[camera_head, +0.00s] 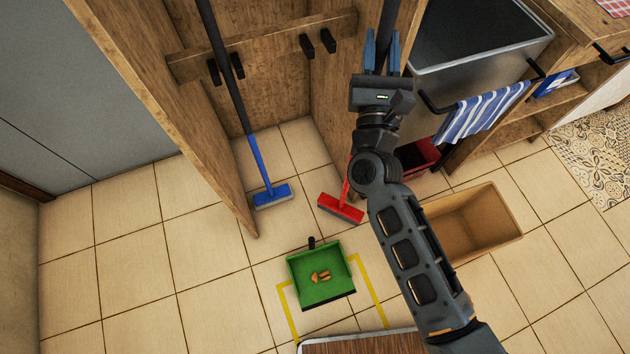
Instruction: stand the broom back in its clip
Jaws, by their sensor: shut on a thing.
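My gripper (382,45) is at the top right of centre, with its two blue fingers closed around the dark handle of the red broom (342,208). The handle rises out of the top of the picture. Its lower part is hidden behind my gripper and arm. The red head is low, over the floor tiles; I cannot tell whether it touches them. An empty clip with two dark prongs (318,43) is on the wooden rail (270,42), left of my gripper. A blue broom (271,195) stands upright in the left clip (226,68).
Wooden side panels flank the broom bay. A green dustpan (328,288) holding brown bits lies inside yellow floor tape (371,280). An open cardboard box (500,215) is right of my arm. A striped towel (485,112) hangs below the sink (480,45). Floor at left is clear.

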